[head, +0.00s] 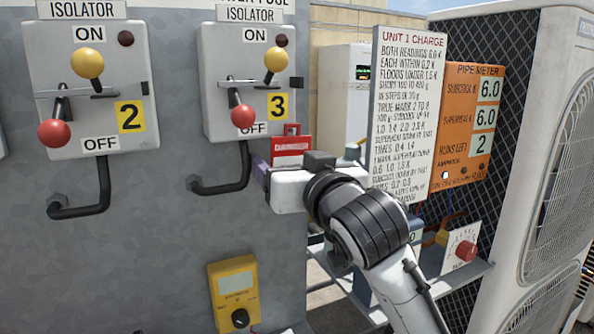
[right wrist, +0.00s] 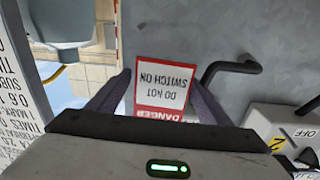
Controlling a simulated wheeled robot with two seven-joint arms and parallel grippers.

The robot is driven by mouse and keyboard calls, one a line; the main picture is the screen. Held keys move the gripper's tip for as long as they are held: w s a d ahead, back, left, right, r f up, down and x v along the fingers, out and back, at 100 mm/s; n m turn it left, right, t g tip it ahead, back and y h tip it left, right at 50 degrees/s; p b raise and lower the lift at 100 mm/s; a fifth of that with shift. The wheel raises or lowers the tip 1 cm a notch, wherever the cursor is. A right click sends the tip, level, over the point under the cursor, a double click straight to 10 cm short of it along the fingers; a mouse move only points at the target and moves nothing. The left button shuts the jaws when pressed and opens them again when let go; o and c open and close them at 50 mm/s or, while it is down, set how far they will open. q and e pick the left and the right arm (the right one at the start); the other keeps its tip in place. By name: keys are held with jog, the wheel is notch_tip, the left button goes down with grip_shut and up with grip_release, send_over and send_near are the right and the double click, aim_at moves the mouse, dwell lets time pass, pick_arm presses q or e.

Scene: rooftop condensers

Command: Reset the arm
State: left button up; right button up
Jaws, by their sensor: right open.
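My right arm reaches up from the lower right in the head view. Its gripper (head: 262,168) is by the grey wall's right edge, below the isolator numbered 3. In the right wrist view the purple fingers (right wrist: 160,82) stand apart. A red and white danger tag (right wrist: 163,84) reading "DO NOT SWITCH ON" shows upside down between them. I cannot tell whether it touches a finger. In the head view a red tag (head: 290,147) shows just above and behind the gripper, partly hidden by it. My left gripper is not in view.
Isolator 2 (head: 88,125) and isolator 3 (head: 230,75) have levers and bent conduits on the wall. A white text board (head: 403,100) and an orange pipe meter (head: 472,125) stand right of my arm. A yellow meter (head: 235,290) is below. A condenser (head: 560,150) stands far right.

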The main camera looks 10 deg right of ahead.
jog(key=s+d, duration=0.1)
jog(key=s, duration=0.8)
jog(key=s+d+f+g+h, duration=0.1)
jog(key=s+d+f+g, duration=0.1)
jog(key=f, duration=0.8)
jog(key=s+d+f+g, duration=0.1)
jog(key=s+f+g, duration=0.15)
jog(key=f, duration=0.65)
jog(key=s+d+f+g+h, duration=0.1)
jog(key=s+d+f+g, duration=0.15)
jog(key=f, duration=0.75)
jog(key=s+d+f+n+g, duration=0.15)
jog(key=s+f+g, duration=0.25)
jog(key=s+f, duration=0.55)
jog(key=s+d+f+g, duration=0.2)
jog(key=s+f+g, duration=0.1)
jog(key=s+f, duration=0.65)
jog(key=w+a+f+t+y, duration=0.1)
jog(key=a+f+t, duration=0.3)
jog(key=f, duration=0.7)
jog(key=shift+w+a+f+t+y+b, duration=0.35)
jog(key=shift+w+a+t+y+b, duration=0.1)
jog(key=shift+w+a, duration=0.2)
jog(key=shift+c, duration=0.3)
